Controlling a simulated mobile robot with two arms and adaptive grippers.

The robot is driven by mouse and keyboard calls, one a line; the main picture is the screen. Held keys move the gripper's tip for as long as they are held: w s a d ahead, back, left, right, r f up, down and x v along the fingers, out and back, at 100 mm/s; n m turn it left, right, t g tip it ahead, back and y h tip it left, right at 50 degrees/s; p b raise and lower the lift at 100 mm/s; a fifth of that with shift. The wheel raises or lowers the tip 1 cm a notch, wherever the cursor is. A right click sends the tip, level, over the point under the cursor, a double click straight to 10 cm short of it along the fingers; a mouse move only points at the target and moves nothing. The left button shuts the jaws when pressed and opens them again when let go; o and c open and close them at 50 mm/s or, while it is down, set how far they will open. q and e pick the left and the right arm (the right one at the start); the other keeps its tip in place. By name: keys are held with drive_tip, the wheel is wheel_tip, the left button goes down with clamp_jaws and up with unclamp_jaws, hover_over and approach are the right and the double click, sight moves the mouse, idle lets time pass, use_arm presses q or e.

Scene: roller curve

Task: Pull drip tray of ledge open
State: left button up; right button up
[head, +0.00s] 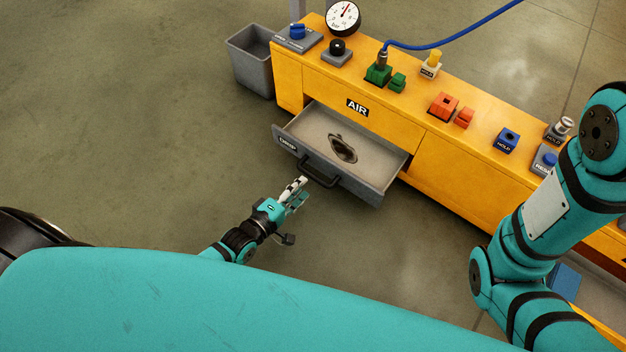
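The drip tray (380,185) is a grey drawer labelled DRIP in the orange ledge (450,165). It stands well out of the ledge front, with its inside showing and a dark stain on its floor. Its dark bar handle (322,178) is on the front face. My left gripper (301,185) is at the left end of the handle, its fingertips touching or very close to it. Whether the fingers are closed round the bar is too small to tell. My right arm comes in at the right; its gripper is out of view.
A grey bin (252,62) stands at the ledge's left end. On top are a pressure gauge (343,18), a blue hose (455,38), and several coloured blocks and knobs, including a red block (443,105). The floor in front of the tray is clear.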

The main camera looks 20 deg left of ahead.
sight(313, 175)
use_arm(q)
drive_tip(key=shift+b+x, duration=1.45)
drive_tip(key=shift+x, duration=1.85)
clamp_jaws()
